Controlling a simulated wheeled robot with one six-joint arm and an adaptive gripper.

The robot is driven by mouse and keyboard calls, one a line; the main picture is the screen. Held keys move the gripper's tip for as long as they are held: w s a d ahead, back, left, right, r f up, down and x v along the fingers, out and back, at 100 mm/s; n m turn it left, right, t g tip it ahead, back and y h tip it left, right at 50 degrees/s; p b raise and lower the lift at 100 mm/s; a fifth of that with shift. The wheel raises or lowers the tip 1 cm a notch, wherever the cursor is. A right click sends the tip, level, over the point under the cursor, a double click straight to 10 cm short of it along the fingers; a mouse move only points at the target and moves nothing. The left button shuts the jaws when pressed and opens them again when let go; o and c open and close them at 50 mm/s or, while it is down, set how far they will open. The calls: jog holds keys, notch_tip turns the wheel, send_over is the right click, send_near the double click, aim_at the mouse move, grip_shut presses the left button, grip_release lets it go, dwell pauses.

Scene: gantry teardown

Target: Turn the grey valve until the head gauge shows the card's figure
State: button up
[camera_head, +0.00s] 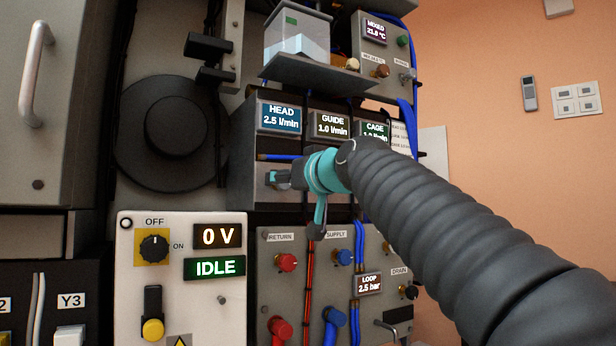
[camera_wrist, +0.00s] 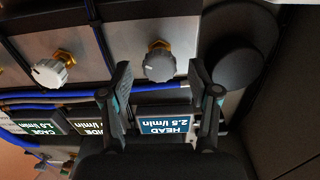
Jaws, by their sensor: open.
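The grey valve (camera_wrist: 159,62) is a round ribbed knob on a brass stem, in the wrist view in line with the head gauge. My gripper (camera_wrist: 160,66) is open, its fingers on either side of the knob in that view; I cannot tell whether they touch it. The head gauge (camera_head: 279,117) reads 2.5 l/min; it also shows upside down in the wrist view (camera_wrist: 165,125). In the head view my gripper (camera_head: 276,178) is below that gauge and the grey valve is not discernible. A white card (camera_head: 401,138) right of the gauges has writing too small to read.
A white valve (camera_wrist: 48,74) stands beside the grey one. The guide gauge (camera_head: 332,124) reads 1.0 l/min; the cage gauge (camera_head: 375,132) is partly hidden by my arm. A shelf (camera_head: 318,74) juts out above the gauges. Blue hoses (camera_wrist: 98,45) run near the valves.

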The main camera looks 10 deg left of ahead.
jog(key=v, duration=0.9)
jog(key=shift+s, duration=0.15)
jog(key=s+d+f+m+g+h, duration=0.1)
jog(key=d+f+m+g+h, duration=0.2)
jog(key=f, duration=1.2)
jog(key=s+d+f+m+g+h, duration=0.15)
jog(key=d+f+h, duration=0.3)
jog(key=f, duration=0.95)
jog(key=s+d+f+m+g+h, duration=0.3)
jog(key=s+d+f+m+h, duration=0.1)
jog(key=s+d+f, duration=1.5)
jog(key=shift+d+f+h, duration=0.55)
jog(key=shift+d+f, duration=0.7)
jog(key=shift+f, duration=0.8)
